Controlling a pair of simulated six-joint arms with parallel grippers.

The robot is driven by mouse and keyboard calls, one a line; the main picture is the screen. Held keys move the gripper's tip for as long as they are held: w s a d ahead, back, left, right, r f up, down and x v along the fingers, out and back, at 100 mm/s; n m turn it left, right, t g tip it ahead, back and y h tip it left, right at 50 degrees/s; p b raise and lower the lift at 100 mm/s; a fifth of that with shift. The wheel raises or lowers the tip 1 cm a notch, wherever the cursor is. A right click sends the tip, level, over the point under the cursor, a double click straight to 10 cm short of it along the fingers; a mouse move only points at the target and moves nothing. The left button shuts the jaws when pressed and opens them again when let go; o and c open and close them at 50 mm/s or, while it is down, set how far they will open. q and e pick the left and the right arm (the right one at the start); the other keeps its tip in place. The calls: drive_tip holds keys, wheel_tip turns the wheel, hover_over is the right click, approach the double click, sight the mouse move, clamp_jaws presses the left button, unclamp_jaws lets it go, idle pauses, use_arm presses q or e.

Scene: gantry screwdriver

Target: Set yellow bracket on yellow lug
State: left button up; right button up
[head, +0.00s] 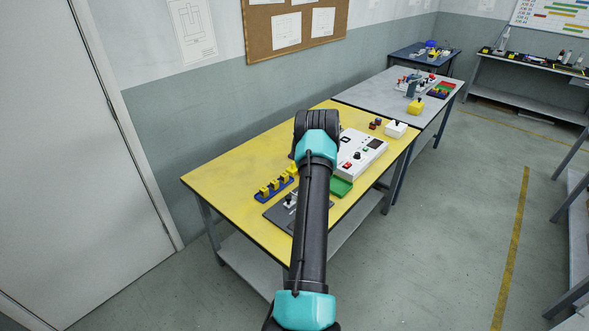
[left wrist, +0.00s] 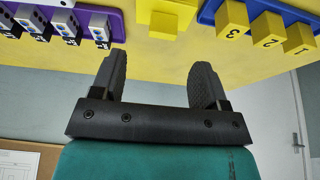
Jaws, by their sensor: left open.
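My left gripper (left wrist: 160,62) is open and empty in the left wrist view, its two black fingers apart above the yellow tabletop. A blue rack (head: 274,189) holds a row of yellow blocks; the left wrist view shows numbers on several of them, such as the yellow block 3 (left wrist: 232,18). A separate yellow piece (left wrist: 166,14) lies between the racks at the top edge of that view, partly cut off. I cannot tell whether it is the bracket or the lug. In the head view my arm hides the gripper and part of the table.
A purple rack (left wrist: 118,34) holds white and black blocks. A grey plate fixture (head: 275,212) sits at the table's near edge. A white control box (head: 363,154) and green tray (head: 342,188) stand right of my arm. The yellow table's left end (head: 215,180) is clear.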

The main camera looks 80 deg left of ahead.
use_arm(q)
drive_tip(key=shift+x, duration=1.25)
drive_tip(key=shift+f, duration=0.1)
drive_tip(key=shift+x, duration=2.55)
drive_tip(key=shift+s, duration=0.15)
drive_tip(key=shift+c, duration=0.3)
drive_tip(key=c, duration=1.1)
drive_tip(key=shift+o, duration=0.2)
wheel_tip(320, 180, up, 10)
drive_tip(key=shift+r, duration=0.1)
